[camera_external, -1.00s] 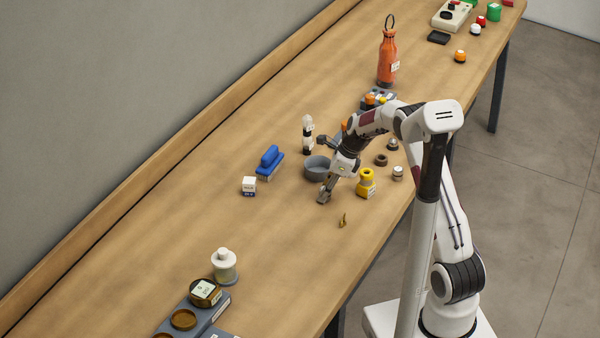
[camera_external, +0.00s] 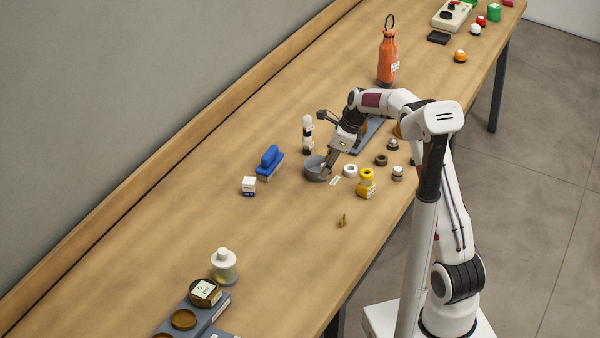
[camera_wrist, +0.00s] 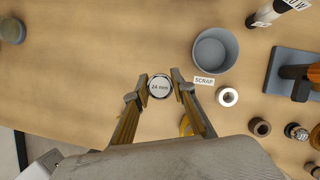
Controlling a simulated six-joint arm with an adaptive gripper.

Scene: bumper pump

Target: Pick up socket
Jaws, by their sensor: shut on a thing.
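The socket (camera_wrist: 160,87) is a round metal piece with a pale face marked "24 mm". In the wrist view it sits between my two fingertips. My gripper (camera_wrist: 160,86) is shut on it, one finger on each side. In the external view my gripper (camera_external: 326,175) is by the front of the grey bowl (camera_external: 313,165), and the socket cannot be made out there. In the wrist view the bowl (camera_wrist: 215,50) is up and right of the socket, apart from it, with a "SCRAP" label (camera_wrist: 204,81) beside it.
A white ring (camera_external: 350,170), a yellow part (camera_external: 366,183) and a brown ring (camera_external: 381,160) lie right of the bowl. A black-and-white bottle (camera_external: 307,135) stands behind it. A blue brush (camera_external: 269,162) and a white box (camera_external: 249,186) are left. The table's front-left middle is mostly clear.

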